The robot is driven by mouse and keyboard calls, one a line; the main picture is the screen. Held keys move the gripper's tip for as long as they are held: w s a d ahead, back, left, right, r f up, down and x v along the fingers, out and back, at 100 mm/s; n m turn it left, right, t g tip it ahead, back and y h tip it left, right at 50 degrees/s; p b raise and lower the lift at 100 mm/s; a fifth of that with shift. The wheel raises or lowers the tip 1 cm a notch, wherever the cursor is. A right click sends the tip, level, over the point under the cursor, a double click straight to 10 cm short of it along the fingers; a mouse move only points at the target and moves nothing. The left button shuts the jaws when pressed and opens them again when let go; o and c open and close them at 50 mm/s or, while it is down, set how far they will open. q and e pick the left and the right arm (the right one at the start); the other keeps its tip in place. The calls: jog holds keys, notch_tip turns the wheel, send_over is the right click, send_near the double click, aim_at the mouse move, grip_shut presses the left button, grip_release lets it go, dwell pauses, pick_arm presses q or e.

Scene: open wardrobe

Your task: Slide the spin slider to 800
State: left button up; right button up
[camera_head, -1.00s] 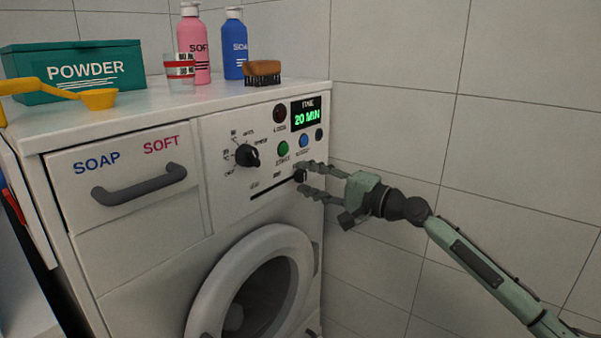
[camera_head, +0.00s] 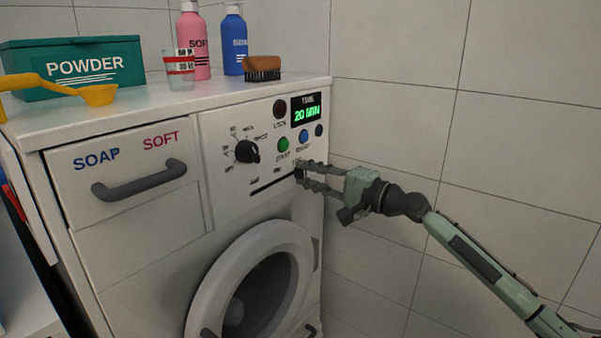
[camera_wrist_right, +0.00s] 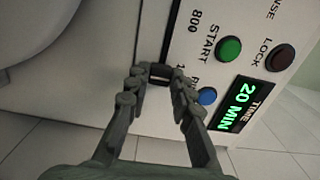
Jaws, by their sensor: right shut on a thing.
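The spin slider's dark slot (camera_head: 270,187) runs along the lower control panel of the white washing machine. Its black knob (camera_wrist_right: 160,72) is at the right end of the slot, at the end away from the 800 mark (camera_wrist_right: 195,21). My right gripper (camera_head: 299,176) is shut on the knob, one finger on each side of it. In the right wrist view the fingertips (camera_wrist_right: 158,75) flank the knob, which they partly cover. My left gripper is not in view.
Above the slider are the dial (camera_head: 247,152), the green start button (camera_head: 283,145), a blue button (camera_head: 304,137) and the display (camera_head: 306,110) reading 20 MIN. The round door (camera_head: 250,285) is below. A tiled wall stands close at right.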

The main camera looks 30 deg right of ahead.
aim_at(277, 181)
jog(key=shift+a, duration=0.1)
jog(key=shift+s+a+p, duration=0.25)
jog(key=shift+a+p, duration=0.2)
jog(key=shift+p, duration=0.15)
jog(key=shift+s+a+p, duration=0.2)
jog(key=shift+a+p, duration=0.25)
jog(key=shift+p, duration=0.1)
jog(key=shift+s+a, duration=0.15)
jog(key=shift+a, duration=0.2)
jog(key=shift+a+p, duration=0.2)
jog(key=shift+p, duration=0.1)
jog(key=shift+s+a, duration=0.3)
jog(key=shift+a, duration=0.2)
jog(key=shift+s+a, duration=0.35)
jog(key=shift+a, duration=0.55)
jog(key=o, duration=0.9)
jog(key=shift+c, duration=0.2)
